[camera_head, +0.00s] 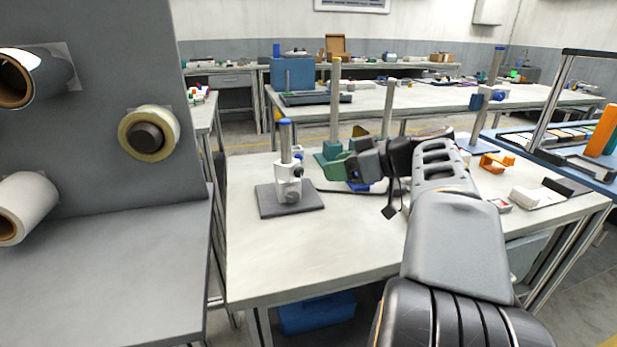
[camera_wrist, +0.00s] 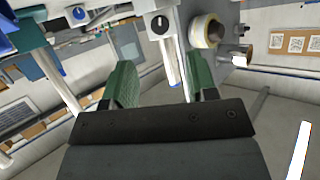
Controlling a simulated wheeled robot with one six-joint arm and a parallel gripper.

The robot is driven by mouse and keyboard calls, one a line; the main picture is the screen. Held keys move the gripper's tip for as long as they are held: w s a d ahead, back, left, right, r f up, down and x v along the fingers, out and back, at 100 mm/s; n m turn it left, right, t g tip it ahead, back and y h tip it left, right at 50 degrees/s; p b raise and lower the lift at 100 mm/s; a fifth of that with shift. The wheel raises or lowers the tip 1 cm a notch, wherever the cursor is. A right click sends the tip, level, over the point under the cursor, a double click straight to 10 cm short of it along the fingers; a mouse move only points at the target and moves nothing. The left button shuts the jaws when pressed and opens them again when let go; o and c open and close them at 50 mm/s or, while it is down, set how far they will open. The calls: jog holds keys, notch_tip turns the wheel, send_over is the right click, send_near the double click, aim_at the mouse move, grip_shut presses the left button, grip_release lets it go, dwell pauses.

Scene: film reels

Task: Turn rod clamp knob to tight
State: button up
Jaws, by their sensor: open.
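The rod clamp (camera_head: 289,187) is a white block on a blue-topped upright rod (camera_head: 286,142), on a dark square base (camera_head: 290,203). Its round dark knob (camera_head: 298,171) faces right, toward my gripper. In the wrist view the knob (camera_wrist: 160,24) shows a pale pointer line, near upright in that picture, on a white face. My gripper (camera_head: 336,165) is to the right of the clamp, apart from it. Its green fingers (camera_wrist: 160,78) are spread with nothing between them, and the knob appears beyond the gap. My wrist hides part of the table behind.
A stand with a yellow-topped rod (camera_head: 335,100) is close behind my gripper. Orange (camera_head: 496,162) and white (camera_head: 537,195) items lie to the right. A grey panel with rolls (camera_head: 150,133) stands at left. The table front (camera_head: 300,255) is clear.

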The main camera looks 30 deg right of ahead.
aim_at(301, 173)
jog(key=b+x, duration=0.1)
jog(key=x, duration=0.7)
jog(key=shift+c, duration=0.5)
jog(key=c, duration=0.8)
jog(key=m+g+y+p, duration=0.1)
jog(key=m, duration=0.2)
jog(key=shift+w+d+f+y, duration=0.1)
jog(key=shift+d+y, duration=0.05)
jog(key=shift+y, duration=0.25)
jog(key=shift+c, duration=0.2)
jog(key=o, duration=0.9)
jog(key=shift+o, duration=0.2)
jog(key=p+v, duration=0.3)
jog(key=v, duration=1.1)
